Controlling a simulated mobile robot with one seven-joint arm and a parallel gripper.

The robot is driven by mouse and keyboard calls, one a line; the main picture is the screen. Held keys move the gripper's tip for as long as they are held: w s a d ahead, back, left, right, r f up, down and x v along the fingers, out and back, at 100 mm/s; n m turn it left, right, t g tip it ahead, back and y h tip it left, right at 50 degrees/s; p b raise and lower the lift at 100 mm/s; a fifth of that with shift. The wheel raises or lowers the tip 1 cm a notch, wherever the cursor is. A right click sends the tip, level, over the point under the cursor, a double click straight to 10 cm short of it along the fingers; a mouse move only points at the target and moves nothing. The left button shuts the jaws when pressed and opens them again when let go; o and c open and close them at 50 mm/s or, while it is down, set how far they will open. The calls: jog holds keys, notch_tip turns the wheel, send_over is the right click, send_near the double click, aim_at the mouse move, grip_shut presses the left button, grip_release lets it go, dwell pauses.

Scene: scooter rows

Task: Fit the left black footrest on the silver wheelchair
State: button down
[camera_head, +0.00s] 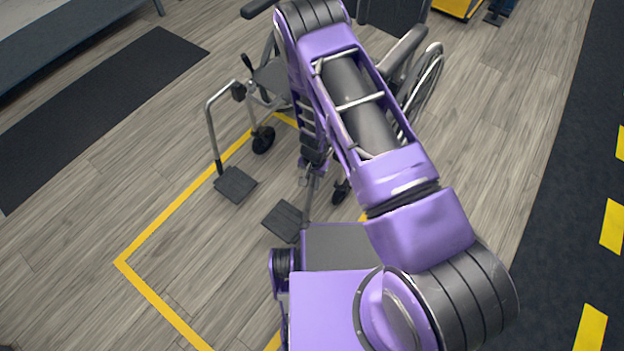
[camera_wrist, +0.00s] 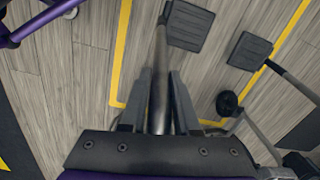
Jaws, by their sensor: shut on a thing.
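The silver wheelchair (camera_head: 271,78) stands beyond my arm in the head view, with its middle hidden by the arm. My gripper (camera_wrist: 157,100) is shut on the silver tube of a black footrest (camera_wrist: 187,25), whose plate hangs beyond the fingertips. In the head view, this footrest (camera_head: 283,221) hangs low in front of the chair, right of the other footrest. The other black footrest (camera_head: 235,185) is on the picture-left side of the chair; it also shows in the wrist view (camera_wrist: 250,51). Whether the held tube touches the chair's frame is hidden.
A yellow floor line (camera_head: 165,215) runs around the chair's place. Front casters (camera_head: 263,139) stand near the footrests. A dark mat (camera_head: 100,105) lies at the left, and a dark lane with yellow dashes (camera_head: 612,227) at the right. The floor at lower left is clear.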

jog(key=shift+f, duration=1.2)
jog(key=c, duration=0.6)
grip_release()
jog(key=shift+o, duration=0.2)
jog(key=r+p, duration=0.1)
jog(key=r, duration=0.4)
jog(key=r+p, duration=0.1)
jog(key=r, duration=0.5)
jog(key=r+p, duration=0.1)
jog(key=r, duration=0.5)
jog(key=shift+d+r, duration=0.2)
jog(key=shift+d, duration=0.15)
